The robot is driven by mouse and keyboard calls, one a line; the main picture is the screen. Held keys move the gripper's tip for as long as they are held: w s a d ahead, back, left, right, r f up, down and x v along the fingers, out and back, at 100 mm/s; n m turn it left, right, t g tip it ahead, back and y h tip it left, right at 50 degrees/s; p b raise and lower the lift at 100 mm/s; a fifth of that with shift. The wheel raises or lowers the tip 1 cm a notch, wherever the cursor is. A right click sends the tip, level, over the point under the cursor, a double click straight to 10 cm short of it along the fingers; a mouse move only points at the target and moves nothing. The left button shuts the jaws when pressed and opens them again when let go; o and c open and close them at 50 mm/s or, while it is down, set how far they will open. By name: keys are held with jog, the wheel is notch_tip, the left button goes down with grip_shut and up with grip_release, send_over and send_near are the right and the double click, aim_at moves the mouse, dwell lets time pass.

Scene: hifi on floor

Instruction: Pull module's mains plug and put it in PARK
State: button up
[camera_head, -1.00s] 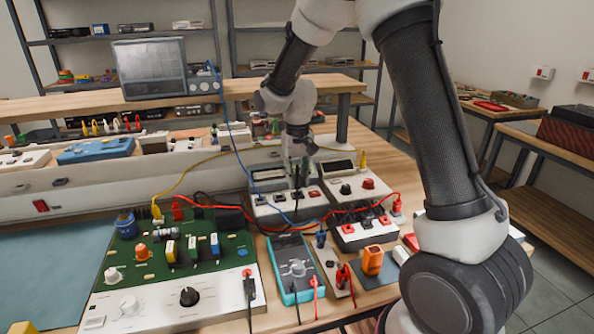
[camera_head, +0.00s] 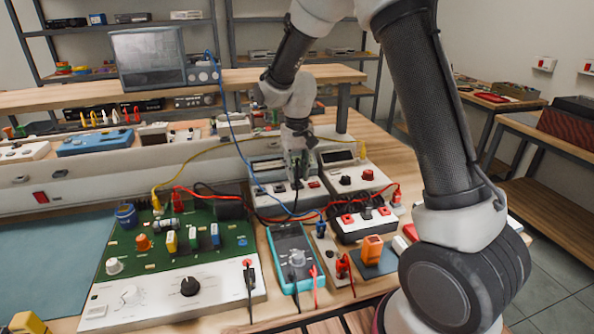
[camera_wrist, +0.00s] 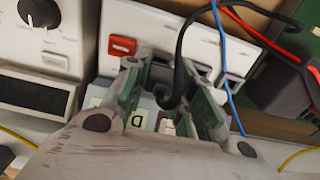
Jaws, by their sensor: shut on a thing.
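In the wrist view the green-padded fingers (camera_wrist: 172,100) close around the end of a black cable (camera_wrist: 183,50), where the plug is mostly hidden. The cable loops up and away from the fingers. A pale label with a letter "D" (camera_wrist: 139,119) shows between the fingers. I cannot tell whether the plug touches a socket.
A green circuit board module (camera_head: 180,250) stands at front left, a teal multimeter (camera_head: 292,255) at centre front. Red, yellow and blue (camera_wrist: 222,50) leads cross near the strip. A white instrument (camera_head: 350,178) stands right of my gripper. My arm fills the right.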

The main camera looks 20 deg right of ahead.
jog(key=shift+f, duration=0.95)
dwell(0.8)
jog(key=o, duration=1)
jog(key=shift+o, duration=0.2)
notch_tip(320, 180, up, 17)
dwell(0.5)
